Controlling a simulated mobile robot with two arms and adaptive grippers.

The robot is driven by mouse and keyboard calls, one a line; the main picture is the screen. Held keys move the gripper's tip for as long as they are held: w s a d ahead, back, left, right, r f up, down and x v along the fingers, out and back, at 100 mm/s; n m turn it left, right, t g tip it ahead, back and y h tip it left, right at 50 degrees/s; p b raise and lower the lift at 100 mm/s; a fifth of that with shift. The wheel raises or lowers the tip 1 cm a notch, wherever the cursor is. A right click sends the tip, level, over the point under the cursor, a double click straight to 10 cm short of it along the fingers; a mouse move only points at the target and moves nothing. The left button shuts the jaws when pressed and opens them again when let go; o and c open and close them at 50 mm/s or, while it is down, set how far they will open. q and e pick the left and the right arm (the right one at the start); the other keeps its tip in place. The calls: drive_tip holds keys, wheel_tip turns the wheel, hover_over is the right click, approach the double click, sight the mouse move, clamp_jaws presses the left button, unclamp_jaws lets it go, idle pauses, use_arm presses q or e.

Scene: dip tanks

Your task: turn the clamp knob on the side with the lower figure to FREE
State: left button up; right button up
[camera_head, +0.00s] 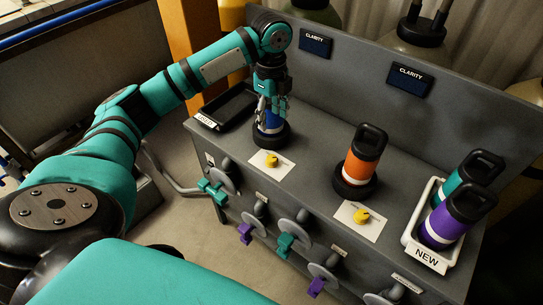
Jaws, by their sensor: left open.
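Two yellow clamp knobs sit on white plates on the grey bench top: the left knob (272,160) and the right knob (361,216). The plate markings are too small to read. Two dark displays marked CLARITY stand on the back panel, the left display (316,43) and the right display (408,79); I can make out no figures on them. A blue cartridge (271,121) stands in a black ring behind the left knob. An orange cartridge (365,155) stands in another ring behind the right knob. My left gripper (270,105) is open, pointing down at the blue cartridge and partly hiding it.
A black tray (232,109) lies empty at the left end. A white tray (411,237) marked NEW at the right holds a teal cartridge (447,192) and a purple one (446,220). Several valves with teal and purple handles (286,243) stick out from the bench front.

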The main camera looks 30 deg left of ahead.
sight(272, 158)
use_arm(q)
wheel_tip(272, 158, down, 17)
drive_tip(key=shift+r+p, duration=0.2)
drive_tip(key=shift+p, duration=0.25)
drive_tip(key=shift+c, duration=0.3)
clamp_jaws()
